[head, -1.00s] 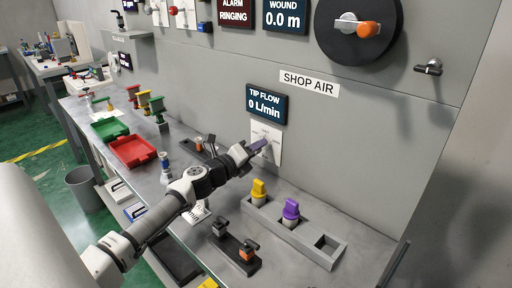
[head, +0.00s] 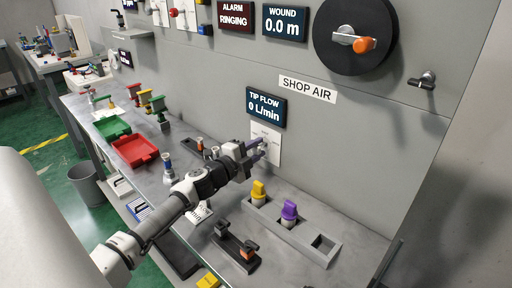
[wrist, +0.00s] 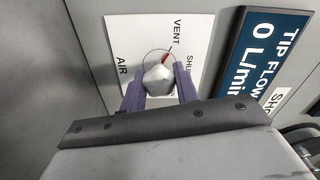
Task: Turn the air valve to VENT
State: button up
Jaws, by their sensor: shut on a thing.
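The air valve has a grey knob (wrist: 158,78) on a white plate (wrist: 118,30) marked AIR, VENT and SHUT in the wrist view. The knob's red pointer (wrist: 167,53) points toward the word VENT, on the side nearer SHUT. My gripper (wrist: 160,92) is shut on the knob, with one purple finger on each side. In the head view, the white plate (head: 273,150) is on the grey wall, and my gripper (head: 258,151) reaches it from the left. The knob is mostly hidden there by the fingers.
The TIP FLOW display (head: 266,107) reads 0 L/min, just above the plate. A grey holder (head: 325,255) with yellow (head: 258,190) and purple (head: 289,210) handled pieces stands on the bench below. A red tray (head: 135,150) lies to the left.

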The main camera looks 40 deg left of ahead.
jog(key=shift+r+n, duration=0.15)
jog(key=shift+n, duration=0.25)
jog(key=o, duration=1)
jog(key=shift+c, duration=0.2)
jog(key=shift+s+f, duration=0.1)
jog(key=shift+f, duration=0.1)
